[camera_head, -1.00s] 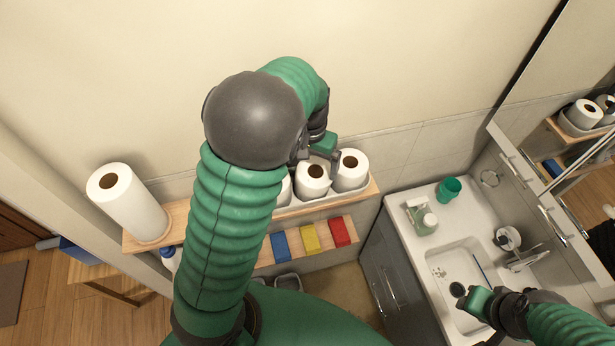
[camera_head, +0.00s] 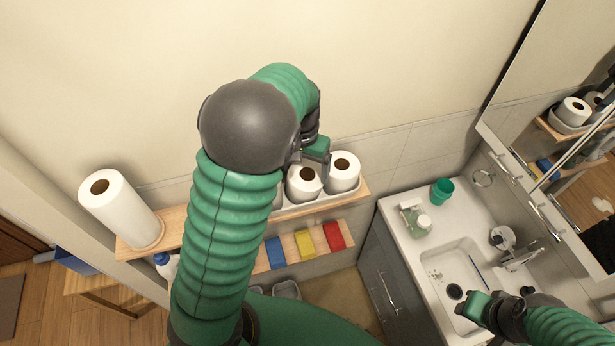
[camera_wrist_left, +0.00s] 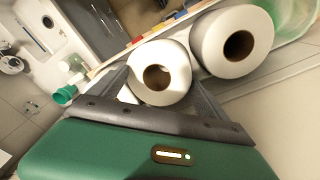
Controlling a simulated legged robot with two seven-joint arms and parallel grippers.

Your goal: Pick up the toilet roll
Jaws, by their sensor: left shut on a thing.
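White toilet rolls stand close together in a pale tray (camera_head: 322,199) on the wooden shelf. My left gripper (camera_head: 322,168) is over this row; my arm and wrist hide part of it. In the left wrist view, one toilet roll (camera_wrist_left: 157,55) sits between the two fingers, its open core facing the camera, and the gripper is shut on it. Another roll (camera_wrist_left: 206,45) stands right beside it, outside the fingers. The head view does not clearly show which roll is held. My right gripper (camera_head: 470,305) is over the sink, with its jaw opening unclear.
A tall paper roll (camera_head: 125,215) stands at the shelf's left end. Blue (camera_head: 275,253), yellow (camera_head: 305,244) and red (camera_head: 333,236) blocks sit on a lower shelf. At right, the counter holds a green cup (camera_head: 442,191) and a soap bottle (camera_head: 416,221). A wall rises behind.

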